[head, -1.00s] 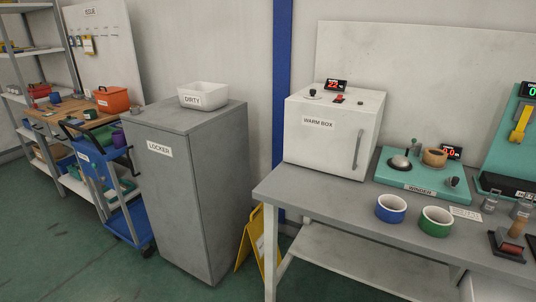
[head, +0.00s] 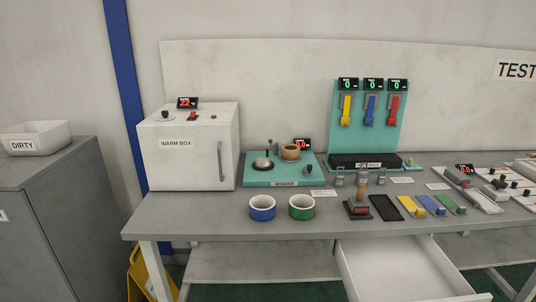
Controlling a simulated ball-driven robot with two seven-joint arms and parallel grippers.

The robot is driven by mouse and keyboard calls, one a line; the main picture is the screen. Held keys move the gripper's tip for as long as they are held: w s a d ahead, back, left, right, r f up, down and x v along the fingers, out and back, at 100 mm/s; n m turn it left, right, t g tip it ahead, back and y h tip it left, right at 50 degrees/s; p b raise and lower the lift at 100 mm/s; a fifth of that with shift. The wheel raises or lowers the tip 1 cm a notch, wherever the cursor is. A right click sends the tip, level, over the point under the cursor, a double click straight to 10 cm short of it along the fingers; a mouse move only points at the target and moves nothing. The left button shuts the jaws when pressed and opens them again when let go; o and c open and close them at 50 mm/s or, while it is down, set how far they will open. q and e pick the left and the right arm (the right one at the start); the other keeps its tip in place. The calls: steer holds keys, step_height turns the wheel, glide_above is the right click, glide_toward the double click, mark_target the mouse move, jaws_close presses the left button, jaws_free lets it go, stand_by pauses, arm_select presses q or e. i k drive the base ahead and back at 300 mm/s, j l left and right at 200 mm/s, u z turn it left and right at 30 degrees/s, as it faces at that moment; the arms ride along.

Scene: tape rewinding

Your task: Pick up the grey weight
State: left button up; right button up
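Small grey metal pieces that look like weights stand on the grey workbench (head: 215,215), in front of the teal test stand. One is on the left (head: 340,178) and one on the right (head: 381,177). Another grey piece (head: 363,176) stands between them, partly hidden behind the wooden handle of a stamp (head: 358,210). They are too small to tell apart in detail. Neither of my grippers is in view.
The teal stand (head: 340,118) carries yellow, blue and red hanging parts. An open drawer (head: 400,275) sticks out below the bench front.

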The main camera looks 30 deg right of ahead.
mark_target(381, 179)
steer(key=z, duration=1.75)
